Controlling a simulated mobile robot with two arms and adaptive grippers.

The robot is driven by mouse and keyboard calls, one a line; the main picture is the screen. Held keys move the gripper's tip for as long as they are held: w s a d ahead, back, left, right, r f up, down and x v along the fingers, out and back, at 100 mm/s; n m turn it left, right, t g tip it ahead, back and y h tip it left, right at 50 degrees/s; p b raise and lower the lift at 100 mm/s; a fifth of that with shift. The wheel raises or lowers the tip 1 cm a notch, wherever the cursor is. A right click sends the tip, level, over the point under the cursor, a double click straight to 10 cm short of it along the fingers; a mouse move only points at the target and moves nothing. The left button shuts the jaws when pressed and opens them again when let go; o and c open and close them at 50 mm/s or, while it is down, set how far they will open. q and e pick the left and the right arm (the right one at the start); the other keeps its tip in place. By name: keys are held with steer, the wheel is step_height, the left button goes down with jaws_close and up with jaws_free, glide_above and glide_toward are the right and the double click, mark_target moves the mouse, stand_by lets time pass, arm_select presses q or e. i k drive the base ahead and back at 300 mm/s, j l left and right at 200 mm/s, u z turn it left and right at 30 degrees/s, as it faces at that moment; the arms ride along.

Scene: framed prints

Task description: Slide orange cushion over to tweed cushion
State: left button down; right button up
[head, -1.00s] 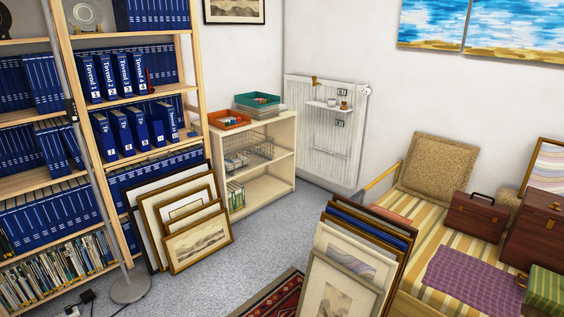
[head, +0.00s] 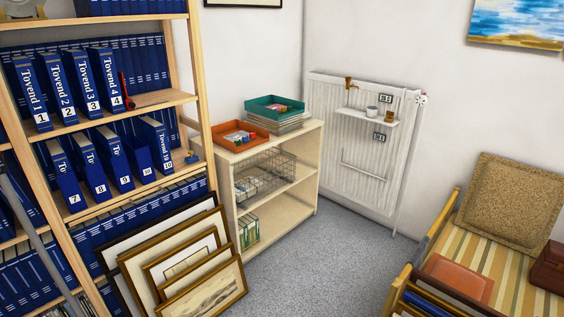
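The tweed cushion (head: 508,202) is brown and speckled, and leans upright against the wall at the back of the striped daybed (head: 484,262). The orange cushion (head: 459,278) lies flat on the daybed near its left end, in front of the tweed cushion and apart from it. A strip of striped cover shows between them. Neither of my grippers is in view.
More frames (head: 205,290) lean on the bookshelf at left. Grey carpet (head: 335,262) is clear between the low shelf (head: 290,197) and daybed.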

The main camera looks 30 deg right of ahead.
mark_target(476, 286)
steer(key=i+z, duration=0.4)
steer(key=i, duration=0.15)
steer(key=i+j+z, duration=0.25)
steer(key=i+z, duration=0.15)
steer(key=i, duration=0.15)
steer(key=i+z, duration=0.2)
steer(key=z, duration=0.3)
steer(key=i+z, duration=0.2)
steer(key=z, duration=0.25)
steer(key=i+j+z, duration=0.15)
steer(key=z, duration=0.35)
steer(key=i+j+z, duration=0.15)
steer(key=z, duration=0.35)
